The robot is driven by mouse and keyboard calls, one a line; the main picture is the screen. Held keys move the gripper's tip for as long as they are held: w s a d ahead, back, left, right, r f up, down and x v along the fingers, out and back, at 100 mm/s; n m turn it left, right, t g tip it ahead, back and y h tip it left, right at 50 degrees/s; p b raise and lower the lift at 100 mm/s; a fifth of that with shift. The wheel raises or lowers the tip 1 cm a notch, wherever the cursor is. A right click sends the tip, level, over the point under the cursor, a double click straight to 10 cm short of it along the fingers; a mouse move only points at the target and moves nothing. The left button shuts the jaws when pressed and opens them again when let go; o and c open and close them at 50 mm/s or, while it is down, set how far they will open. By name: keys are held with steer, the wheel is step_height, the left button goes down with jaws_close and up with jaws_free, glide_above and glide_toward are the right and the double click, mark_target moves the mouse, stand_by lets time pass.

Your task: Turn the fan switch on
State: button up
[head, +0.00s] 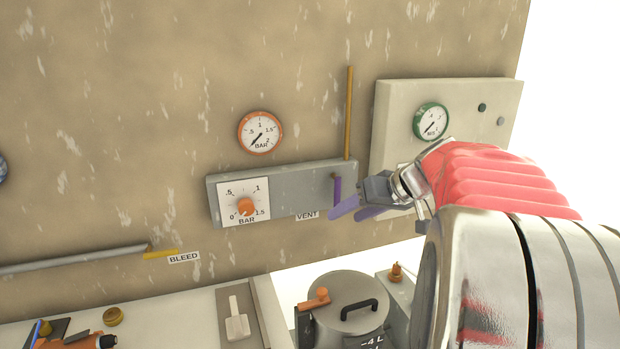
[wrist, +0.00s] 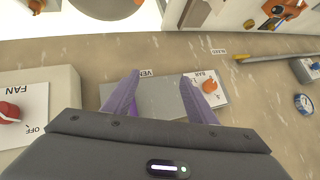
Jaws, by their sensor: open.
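The fan switch is a red knob (wrist: 9,112) on a white plate marked FAN and OFF, at the left edge of the wrist view, where the lettering is upside down. The plate sits on a pale box, and the knob is partly cut off, so its exact setting is hard to tell. In the head view the pale box (head: 388,105) is on the wall at right, and my arm hides the switch. My gripper (head: 352,209) is open and empty, its purple fingers in front of the right end of the grey VENT box. The fingers also show in the wrist view (wrist: 160,85), apart from the knob.
The grey box (head: 290,180) carries an orange dial knob (head: 246,206) and a purple lever (head: 337,188) close to my fingers. A lidded pot (head: 345,290) stands below. An orange-rimmed gauge (head: 260,132) and a green-rimmed gauge (head: 430,121) are above.

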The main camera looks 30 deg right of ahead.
steer(key=s+d+m+t+h, duration=0.1)
steer(key=s+d, duration=0.3)
steer(key=d, duration=1.1)
steer(key=s+d+r+t+h, duration=0.1)
steer(key=s+d+t+h, duration=0.2)
steer(key=d, duration=1.1)
steer(key=shift+s+d+r+m+t, duration=0.3)
steer(key=shift+s+d+m, duration=0.1)
steer(key=shift+s, duration=0.45)
steer(key=x, duration=1.4)
steer(key=shift+r, duration=0.1)
steer(key=shift+c, duration=0.4)
steer(key=c, duration=0.9)
steer(key=shift+d, duration=0.1)
steer(key=shift+c, duration=0.4)
